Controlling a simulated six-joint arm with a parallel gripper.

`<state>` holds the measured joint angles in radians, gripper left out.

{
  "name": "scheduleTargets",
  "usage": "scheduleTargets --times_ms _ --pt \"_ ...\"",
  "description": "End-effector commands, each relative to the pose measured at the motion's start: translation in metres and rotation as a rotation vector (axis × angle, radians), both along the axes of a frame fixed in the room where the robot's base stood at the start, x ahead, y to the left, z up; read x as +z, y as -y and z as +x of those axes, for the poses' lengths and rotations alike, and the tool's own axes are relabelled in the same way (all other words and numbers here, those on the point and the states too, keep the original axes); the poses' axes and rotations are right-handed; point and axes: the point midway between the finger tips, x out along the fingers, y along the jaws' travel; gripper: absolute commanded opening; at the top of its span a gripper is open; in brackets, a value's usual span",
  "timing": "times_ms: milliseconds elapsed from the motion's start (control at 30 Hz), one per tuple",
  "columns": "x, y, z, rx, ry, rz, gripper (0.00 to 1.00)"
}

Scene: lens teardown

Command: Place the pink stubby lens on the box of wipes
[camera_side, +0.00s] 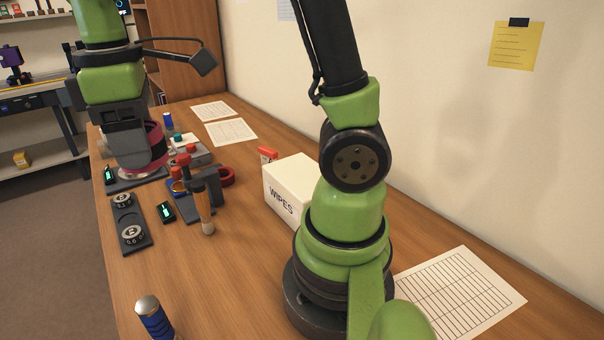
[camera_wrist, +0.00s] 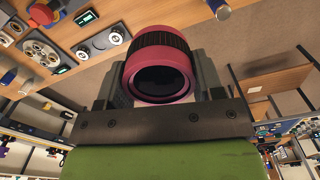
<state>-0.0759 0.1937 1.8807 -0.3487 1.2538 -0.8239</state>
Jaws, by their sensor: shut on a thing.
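The pink stubby lens (camera_wrist: 160,67) sits between the jaws of my gripper (camera_wrist: 160,80) in the wrist view, its dark glass facing the camera and a black ribbed band around it. In the side view, my gripper (camera_side: 138,146) is at the far left of the table, shut on the lens (camera_side: 156,150), whose pink body shows partly behind the fingers. The lens is low over a dark pad; I cannot tell if they touch. The white box of wipes (camera_side: 294,184) stands on the table to the right, partly hidden by my arm.
A dark plate with dials (camera_side: 128,222) lies in front of the gripper. A blue-handled tool (camera_side: 154,318) stands at the front. Paper sheets (camera_side: 231,131) lie behind.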

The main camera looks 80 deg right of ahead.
Motion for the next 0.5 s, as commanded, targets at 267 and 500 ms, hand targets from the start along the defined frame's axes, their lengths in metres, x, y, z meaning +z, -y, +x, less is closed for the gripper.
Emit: scheduleTargets --times_ms 267,500 --pt "0.006 0.043 -0.002 -0.240 0.000 0.001 0.34" --pt "0.006 0.110 -0.021 -0.631 0.001 0.001 0.34"
